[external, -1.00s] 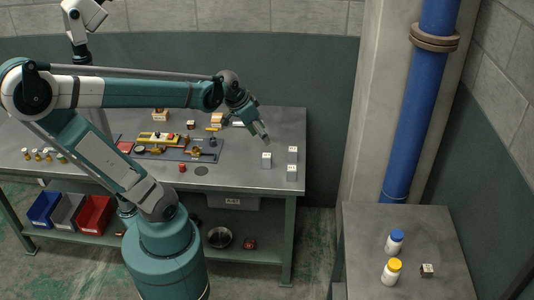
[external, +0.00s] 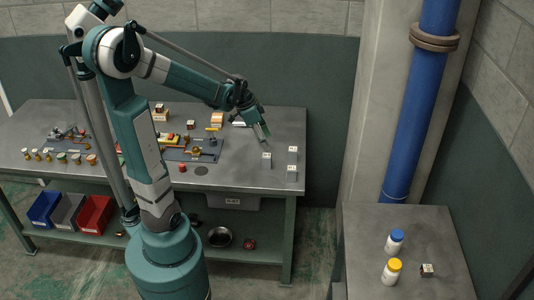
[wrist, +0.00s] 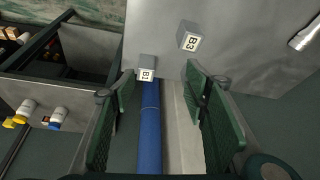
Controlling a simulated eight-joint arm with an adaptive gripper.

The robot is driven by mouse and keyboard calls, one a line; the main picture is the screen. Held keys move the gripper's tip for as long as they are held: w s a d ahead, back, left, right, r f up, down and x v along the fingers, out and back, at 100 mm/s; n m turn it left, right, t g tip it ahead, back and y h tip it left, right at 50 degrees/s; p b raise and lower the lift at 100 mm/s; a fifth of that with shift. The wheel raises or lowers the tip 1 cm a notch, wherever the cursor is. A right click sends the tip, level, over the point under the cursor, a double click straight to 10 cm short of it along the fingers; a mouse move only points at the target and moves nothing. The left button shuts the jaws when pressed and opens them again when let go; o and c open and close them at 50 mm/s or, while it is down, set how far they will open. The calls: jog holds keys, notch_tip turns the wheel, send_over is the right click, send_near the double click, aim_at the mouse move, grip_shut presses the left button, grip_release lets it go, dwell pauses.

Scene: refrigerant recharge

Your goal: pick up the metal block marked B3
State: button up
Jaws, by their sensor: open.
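The metal block marked B3 (wrist: 188,37) stands on the grey bench top in the wrist view, its label readable. The block marked B1 (wrist: 147,68) stands nearer the bench edge, to its lower left. In the external view, three small grey blocks stand at the bench's right end; their labels are too small to read. The left one (external: 266,161) seems to be B3 by its place. My gripper (external: 265,136) is above the bench, just behind that block and apart from it. Its green fingers (wrist: 160,110) are spread with nothing between them.
The other two blocks (external: 292,154) (external: 291,174) stand close by on the right. A fixture board (external: 190,150) with fittings lies left on the bench. A blue pipe (external: 412,120) and a side table (external: 360,235) with two bottles are to the right.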

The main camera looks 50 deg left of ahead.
aim_at(265, 155)
jog(key=w+a+f+m+b, duration=0.1)
jog(key=a+f, duration=0.1)
jog(key=f, duration=0.1)
jog(key=w+a+f+m+h+b, duration=0.1)
jog(key=a+f, duration=0.1)
jog(key=f, duration=0.2)
jog(key=w+a+f+b, duration=0.1)
jog(key=a+f, duration=0.2)
jog(key=shift+w+a+f+m+g, duration=0.1)
jog(key=shift+w+f+m+g, duration=0.05)
jog(key=shift+w+m+g, duration=0.2)
jog(key=shift+f, duration=0.1)
jog(key=shift+x, duration=1.2)
jog(key=shift+b+x, duration=0.95)
jog(key=shift+x, duration=1.65)
jog(key=shift+c, duration=0.7)
grip_shut()
